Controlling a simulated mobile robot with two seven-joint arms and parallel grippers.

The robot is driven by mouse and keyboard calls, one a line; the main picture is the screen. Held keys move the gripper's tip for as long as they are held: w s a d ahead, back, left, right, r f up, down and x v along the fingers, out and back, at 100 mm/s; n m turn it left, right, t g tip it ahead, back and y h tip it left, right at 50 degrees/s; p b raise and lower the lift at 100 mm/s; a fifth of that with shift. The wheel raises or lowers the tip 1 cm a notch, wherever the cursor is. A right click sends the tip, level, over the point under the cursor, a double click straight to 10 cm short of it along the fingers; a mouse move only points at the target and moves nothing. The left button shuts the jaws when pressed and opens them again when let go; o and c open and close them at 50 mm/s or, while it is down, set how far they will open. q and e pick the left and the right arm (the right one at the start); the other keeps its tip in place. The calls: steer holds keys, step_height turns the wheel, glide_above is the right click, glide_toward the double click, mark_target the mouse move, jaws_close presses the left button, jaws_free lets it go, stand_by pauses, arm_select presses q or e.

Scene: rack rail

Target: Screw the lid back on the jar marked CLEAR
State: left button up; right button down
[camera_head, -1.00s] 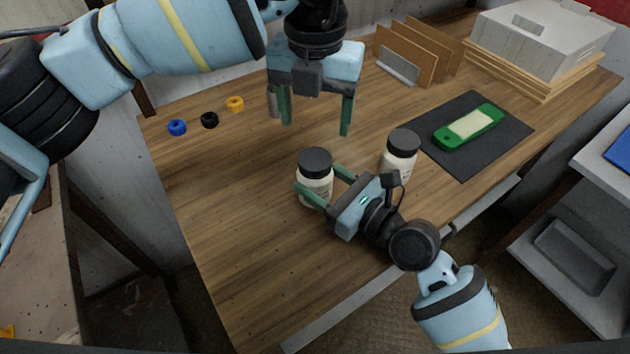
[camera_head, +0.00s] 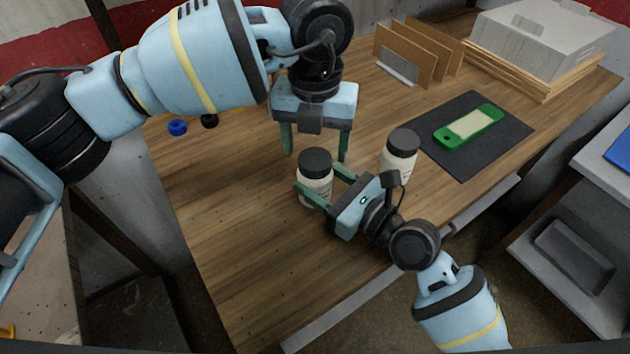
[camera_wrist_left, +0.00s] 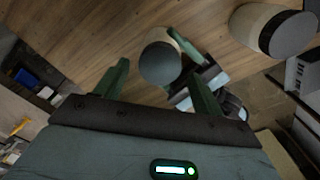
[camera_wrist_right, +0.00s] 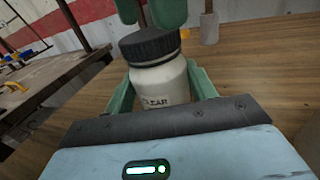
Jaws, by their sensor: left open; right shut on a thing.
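The jar marked CLEAR (camera_wrist_right: 160,88) stands on the table with a dark lid (camera_wrist_right: 150,45) sitting on its mouth; how tightly it is seated cannot be told. My right gripper (camera_head: 316,192) is shut around this jar's body (camera_head: 312,190). My left gripper (camera_head: 315,158) is open above and behind the jar, fingers pointing down and spread. In the left wrist view the lid (camera_wrist_left: 160,64) lies between and beyond its fingers (camera_wrist_left: 160,85). A second white jar (camera_head: 397,172) with a black lid (camera_head: 403,142) stands to the right; its label is not readable.
A green device (camera_head: 468,127) lies on a dark mat (camera_head: 465,165) at the right. A rack with brown boards (camera_head: 420,50) and a grey box (camera_head: 540,38) stand behind. Blue (camera_head: 177,127) and black (camera_head: 209,121) rings lie back left. The table's front left is clear.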

arm_select(q)
steer(key=shift+f, duration=1.05)
steer(key=shift+c, duration=0.4)
steer(key=c, duration=0.9)
steer(key=m, duration=0.6)
steer(key=shift+m, duration=0.3)
steer(key=shift+c, duration=0.2)
steer(key=m, duration=0.4)
steer(key=shift+m, duration=0.4)
steer(key=m, duration=0.3)
steer(key=o, duration=1.1)
